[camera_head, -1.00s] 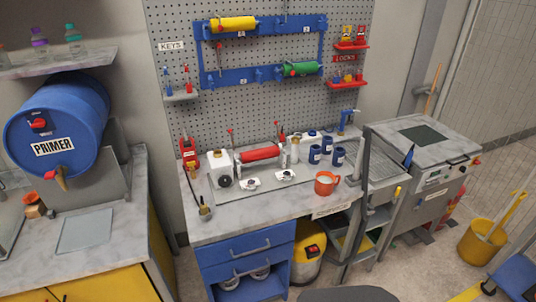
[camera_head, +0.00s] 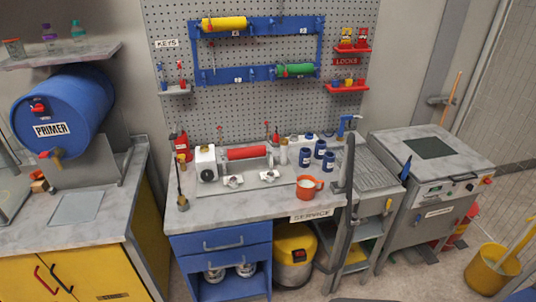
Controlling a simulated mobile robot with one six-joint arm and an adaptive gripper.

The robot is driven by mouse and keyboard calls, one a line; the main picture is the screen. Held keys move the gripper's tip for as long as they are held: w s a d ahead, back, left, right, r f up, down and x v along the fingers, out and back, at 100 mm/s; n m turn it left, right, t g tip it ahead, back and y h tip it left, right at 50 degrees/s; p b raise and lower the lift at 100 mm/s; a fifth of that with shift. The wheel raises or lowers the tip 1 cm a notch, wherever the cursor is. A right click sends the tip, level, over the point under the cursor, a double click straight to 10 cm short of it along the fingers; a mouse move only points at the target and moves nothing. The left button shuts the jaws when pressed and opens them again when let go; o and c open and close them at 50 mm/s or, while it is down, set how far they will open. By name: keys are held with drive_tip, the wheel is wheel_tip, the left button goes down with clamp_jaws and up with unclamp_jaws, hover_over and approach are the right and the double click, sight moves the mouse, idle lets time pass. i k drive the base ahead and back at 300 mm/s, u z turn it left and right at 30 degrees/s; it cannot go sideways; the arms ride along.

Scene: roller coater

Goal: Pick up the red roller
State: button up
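The red roller (camera_head: 247,153) lies roughly level in the small coating machine (camera_head: 206,164) on the grey worktop. It sits between a white block at its left end and a small upright part at its right end. Two white-and-metal fittings (camera_head: 233,181) sit in front of it on a metal plate. Thin red-topped levers stand behind it.
A pegboard rack (camera_head: 260,76) behind holds a yellow roller (camera_head: 223,23) and a green roller (camera_head: 296,70). Blue jars (camera_head: 306,156) and an orange mug (camera_head: 308,186) stand right of the red roller.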

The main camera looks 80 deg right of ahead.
sight(236, 153)
drive_tip(key=u, duration=0.05)
drive_tip(key=k, duration=1.65)
drive_tip(key=z, duration=1.8)
drive_tip(key=i, duration=0.85)
drive_tip(key=z, duration=0.1)
